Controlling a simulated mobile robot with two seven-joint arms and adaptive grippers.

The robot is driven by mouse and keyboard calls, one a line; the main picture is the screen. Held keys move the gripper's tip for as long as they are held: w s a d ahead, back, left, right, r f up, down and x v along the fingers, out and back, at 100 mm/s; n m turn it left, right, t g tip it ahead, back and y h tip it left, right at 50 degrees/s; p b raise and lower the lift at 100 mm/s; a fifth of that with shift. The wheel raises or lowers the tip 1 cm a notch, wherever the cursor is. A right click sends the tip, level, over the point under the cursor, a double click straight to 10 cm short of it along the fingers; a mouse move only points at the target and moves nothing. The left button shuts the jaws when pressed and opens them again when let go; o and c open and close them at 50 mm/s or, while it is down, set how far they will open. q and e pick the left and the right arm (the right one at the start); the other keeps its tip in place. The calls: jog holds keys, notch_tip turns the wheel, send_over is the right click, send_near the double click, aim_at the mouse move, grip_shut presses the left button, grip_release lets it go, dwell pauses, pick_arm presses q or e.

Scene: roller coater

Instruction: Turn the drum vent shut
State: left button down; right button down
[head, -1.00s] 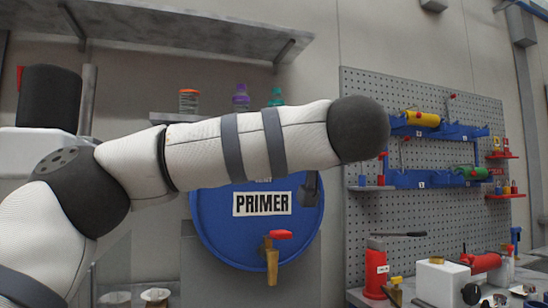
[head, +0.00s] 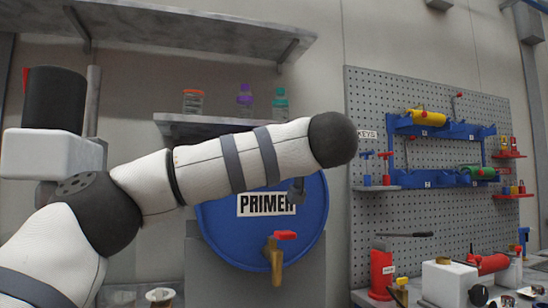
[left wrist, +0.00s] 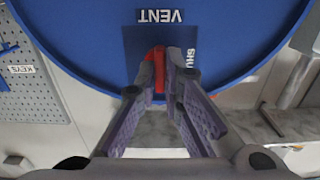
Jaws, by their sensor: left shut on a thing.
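The blue drum (head: 312,230) with a PRIMER label (head: 255,204) faces me in the head view, its upper part hidden behind my left arm. In the left wrist view the drum face (left wrist: 85,45) fills the top, with an upside-down VENT label (left wrist: 160,16). A sideways label (left wrist: 190,62), partly hidden, begins "SHU". My left gripper (left wrist: 160,84) is shut on the red vent handle (left wrist: 158,56), which points straight down the picture from the VENT label. In the head view the vent is hidden. My right gripper is out of view.
A brass tap (head: 275,262) with a red lever (head: 286,235) sticks out low on the drum. A shelf (head: 180,122) with bottles is behind my arm. A pegboard (head: 365,110) and a bench with a red jack (head: 381,270) stand at the right.

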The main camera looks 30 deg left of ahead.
pick_arm(q)
jog(key=shift+f+n, duration=0.1)
jog(key=shift+n, duration=8.8)
jog(key=c, duration=1.7)
grip_release()
